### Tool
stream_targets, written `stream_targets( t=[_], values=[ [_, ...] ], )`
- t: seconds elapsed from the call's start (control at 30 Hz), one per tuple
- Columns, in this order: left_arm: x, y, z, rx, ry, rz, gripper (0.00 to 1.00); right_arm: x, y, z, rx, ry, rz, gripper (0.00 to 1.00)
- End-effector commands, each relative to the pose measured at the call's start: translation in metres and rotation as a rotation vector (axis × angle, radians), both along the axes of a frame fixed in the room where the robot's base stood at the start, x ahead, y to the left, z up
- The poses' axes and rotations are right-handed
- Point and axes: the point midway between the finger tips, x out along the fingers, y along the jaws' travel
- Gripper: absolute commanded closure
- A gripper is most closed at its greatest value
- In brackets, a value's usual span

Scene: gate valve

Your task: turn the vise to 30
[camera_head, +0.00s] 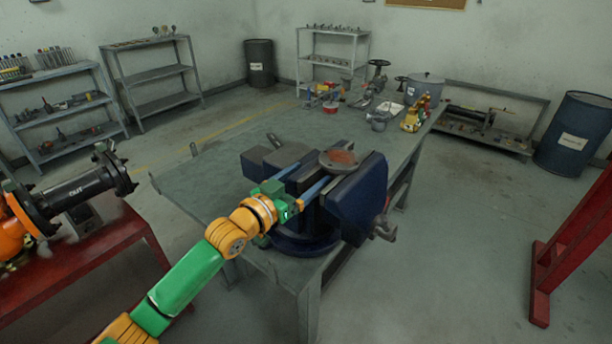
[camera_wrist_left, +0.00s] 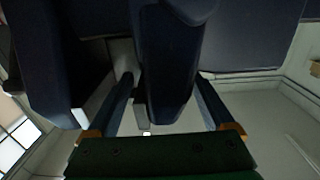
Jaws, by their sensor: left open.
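The dark blue vise (camera_head: 358,202) sits on the near end of the grey workbench, with a round reddish-brown disc (camera_head: 340,158) on top. My left gripper (camera_head: 314,173) reaches in from the left over the vise's near side. Its two blue fingers are spread apart and point at the vise body. In the left wrist view, a dark blue vise part (camera_wrist_left: 168,65) stands between the open fingers (camera_wrist_left: 165,78); I cannot tell whether they touch it. The side of the vise behind the gripper is partly hidden. No angle marking is readable. My right gripper is not in view.
The workbench (camera_head: 205,180) has clear room left of the vise. A pot (camera_head: 424,88), a yellow-red item (camera_head: 415,114) and valve parts stand at its far end. A red stand (camera_head: 95,262) with a black pipe fitting is at left. A red frame (camera_head: 575,250) stands at right.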

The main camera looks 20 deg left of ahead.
Motion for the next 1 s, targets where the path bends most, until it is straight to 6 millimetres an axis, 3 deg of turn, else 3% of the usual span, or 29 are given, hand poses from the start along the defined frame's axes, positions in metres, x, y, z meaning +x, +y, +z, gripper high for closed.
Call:
stream_targets(
  t=[0.17,0.5,1.0],
  values=[
    [0.0,0.0,0.0,0.0,0.0,0.0,0.14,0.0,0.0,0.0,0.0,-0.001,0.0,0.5],
    [0.0,0.0,0.0,0.0,0.0,0.0,1.0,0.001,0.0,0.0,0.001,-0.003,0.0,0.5],
    [0.003,-0.01,0.002,-0.004,0.0,0.016,1.0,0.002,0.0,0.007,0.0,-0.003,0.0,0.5]
  ],
)
